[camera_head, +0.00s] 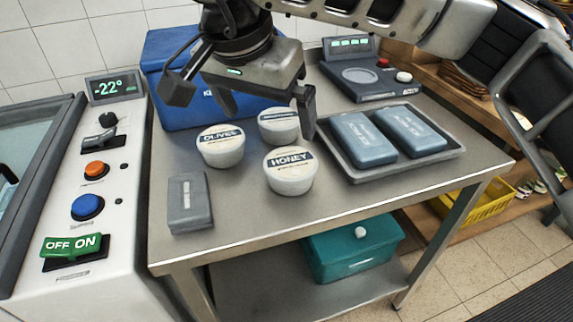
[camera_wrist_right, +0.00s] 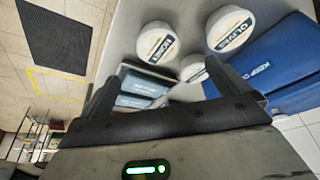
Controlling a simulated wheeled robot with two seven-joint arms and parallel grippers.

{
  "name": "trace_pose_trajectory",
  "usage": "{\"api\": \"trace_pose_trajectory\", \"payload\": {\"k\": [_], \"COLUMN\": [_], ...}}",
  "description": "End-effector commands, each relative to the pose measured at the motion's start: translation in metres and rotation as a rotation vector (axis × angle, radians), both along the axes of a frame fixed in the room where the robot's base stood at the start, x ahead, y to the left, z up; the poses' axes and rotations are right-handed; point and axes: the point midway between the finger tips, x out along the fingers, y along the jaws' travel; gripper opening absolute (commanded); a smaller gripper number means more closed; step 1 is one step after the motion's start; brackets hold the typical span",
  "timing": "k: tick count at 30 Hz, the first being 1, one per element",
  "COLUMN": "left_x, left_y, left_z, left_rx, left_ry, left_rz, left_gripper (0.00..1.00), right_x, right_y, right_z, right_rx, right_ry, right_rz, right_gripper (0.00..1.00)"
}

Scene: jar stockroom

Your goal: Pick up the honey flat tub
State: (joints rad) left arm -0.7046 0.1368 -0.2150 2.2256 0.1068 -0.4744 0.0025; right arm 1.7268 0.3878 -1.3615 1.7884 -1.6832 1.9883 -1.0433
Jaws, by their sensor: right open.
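The honey flat tub (camera_head: 291,178) is a round white tub with a lid labelled HONEY, standing on the steel table. It also shows in the right wrist view (camera_wrist_right: 158,43). My right gripper (camera_head: 243,100) is open and empty, its two fingers spread wide, above and behind the tubs. In the right wrist view the gripper (camera_wrist_right: 170,92) has the honey tub beyond its fingertips, not between them. The olives tub (camera_head: 220,152) stands to the left of the honey tub. A third similar tub (camera_head: 279,130) stands behind, its label unreadable. My left gripper is not seen.
A dark tray (camera_head: 392,166) with two blue packs (camera_head: 362,140) lies right of the tubs. A blue cool box (camera_head: 185,115) stands behind. A grey block (camera_head: 190,203) lies at the front left. A scale (camera_head: 375,85) sits at the back.

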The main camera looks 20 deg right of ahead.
Motion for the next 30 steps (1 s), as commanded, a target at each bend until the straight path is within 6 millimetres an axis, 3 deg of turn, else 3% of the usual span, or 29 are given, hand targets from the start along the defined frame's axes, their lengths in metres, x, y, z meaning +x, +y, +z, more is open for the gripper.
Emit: {"api": "trace_pose_trajectory", "payload": {"k": [4,15,23,30], "left_x": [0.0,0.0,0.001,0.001], "left_y": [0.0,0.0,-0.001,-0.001], "left_z": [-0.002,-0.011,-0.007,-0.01], "left_rx": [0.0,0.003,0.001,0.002], "left_ry": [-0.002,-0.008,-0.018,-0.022], "left_rz": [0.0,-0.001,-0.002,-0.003], "left_gripper": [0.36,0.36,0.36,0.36], "right_x": [0.008,0.027,0.033,0.04], "right_y": [-0.012,-0.031,-0.036,-0.048], "right_z": [-0.009,-0.08,-0.096,-0.13], "right_rx": [-0.038,-0.031,-0.031,-0.03], "right_ry": [-0.022,-0.019,-0.022,-0.019], "right_rz": [-0.011,-0.01,-0.009,-0.011], "right_gripper": [1.0,1.0,1.0,1.0]}}
